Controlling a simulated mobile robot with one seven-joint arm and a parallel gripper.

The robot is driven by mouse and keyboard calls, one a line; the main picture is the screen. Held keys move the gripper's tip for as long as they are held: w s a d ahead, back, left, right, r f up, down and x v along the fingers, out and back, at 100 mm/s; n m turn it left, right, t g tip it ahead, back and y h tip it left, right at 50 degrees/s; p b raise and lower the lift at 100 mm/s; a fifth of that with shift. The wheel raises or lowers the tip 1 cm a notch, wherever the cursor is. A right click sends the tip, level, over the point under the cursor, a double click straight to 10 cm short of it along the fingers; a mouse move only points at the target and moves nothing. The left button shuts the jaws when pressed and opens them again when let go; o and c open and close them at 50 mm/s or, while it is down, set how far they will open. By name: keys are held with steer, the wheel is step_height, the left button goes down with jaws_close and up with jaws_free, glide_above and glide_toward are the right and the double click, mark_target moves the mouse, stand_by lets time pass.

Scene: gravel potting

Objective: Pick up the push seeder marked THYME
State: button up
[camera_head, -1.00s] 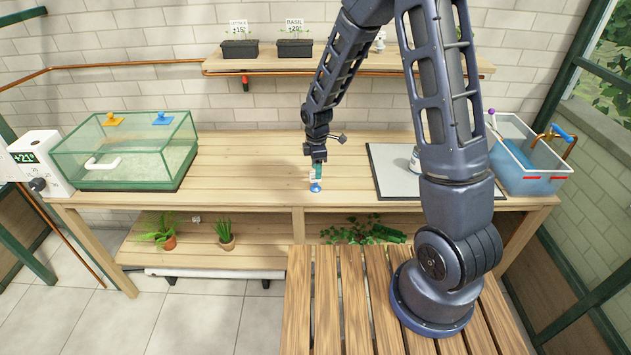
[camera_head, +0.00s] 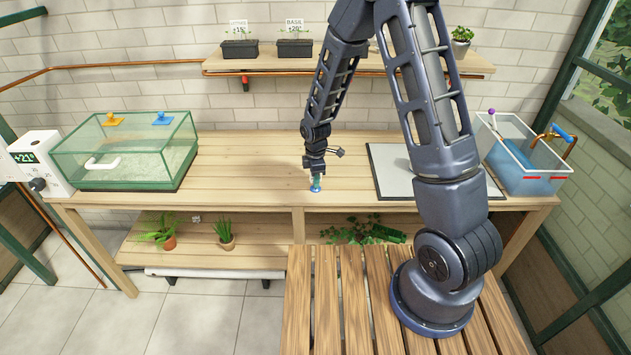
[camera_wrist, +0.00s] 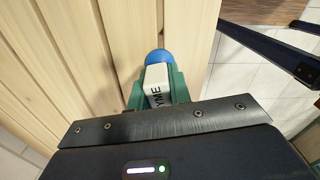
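The push seeder (camera_wrist: 156,82) has a white body and a round blue end. In the head view my gripper (camera_head: 316,177) points down over the seeder from above.
The wooden bench (camera_head: 250,165) is clear around the seeder. A glass tank (camera_head: 125,165) stands left. A pale tray (camera_head: 392,172) and a water basin (camera_head: 525,178) lie right. Seedling pots (camera_head: 240,49) sit on the upper shelf, plants on the lower one.

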jaws_close()
